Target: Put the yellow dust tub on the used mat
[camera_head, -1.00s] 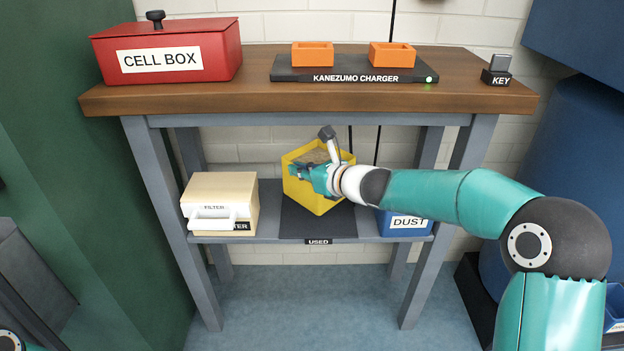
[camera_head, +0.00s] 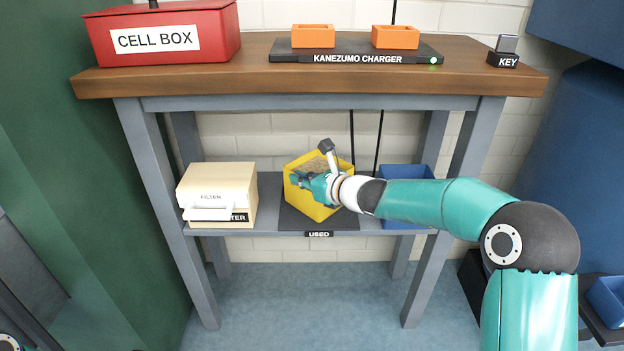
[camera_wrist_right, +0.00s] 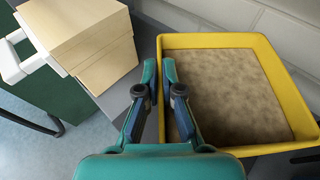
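The yellow dust tub (camera_head: 318,212), with grey-brown dust inside, is over the dark used mat (camera_head: 347,218) on the lower shelf. It is turned so a corner faces front; I cannot tell whether its base touches the mat. My right gripper (camera_head: 297,178) is at the tub's near left wall. In the right wrist view the fingers (camera_wrist_right: 160,72) close on the rim of the tub (camera_wrist_right: 218,40), one on each side of the wall. My left gripper is out of view.
A cream filter box (camera_head: 222,187) stands left of the mat. A blue bin (camera_head: 405,172) stands to the right, partly behind my right arm. The table top (camera_head: 250,78) above carries a red cell box (camera_head: 170,35), a charger (camera_head: 365,50) and a key block (camera_head: 503,55).

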